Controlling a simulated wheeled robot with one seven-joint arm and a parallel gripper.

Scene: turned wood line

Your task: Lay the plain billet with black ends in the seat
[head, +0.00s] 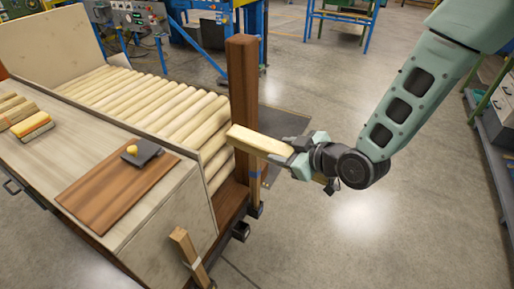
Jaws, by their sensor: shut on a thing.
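My gripper (293,164) is shut on a pale, plain wooden billet (256,142) at the middle of the head view. The billet lies roughly level and points left from the jaws, its free end close to the dark red-brown post (242,95). I cannot tell whether it touches the post. No black shows on the part in view; its other end is hidden in the gripper. A row of similar pale billets (160,107) lies side by side in a wooden bed left of the post. I cannot make out the seat for certain.
A wooden bench top (75,152) at left bears a brown board (112,190), a dark block with a yellow knob (142,152), and a yellow-orange block (33,126) beside wooden sticks. A short wooden stake (186,248) stands at the front. The floor right of the bench is largely clear.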

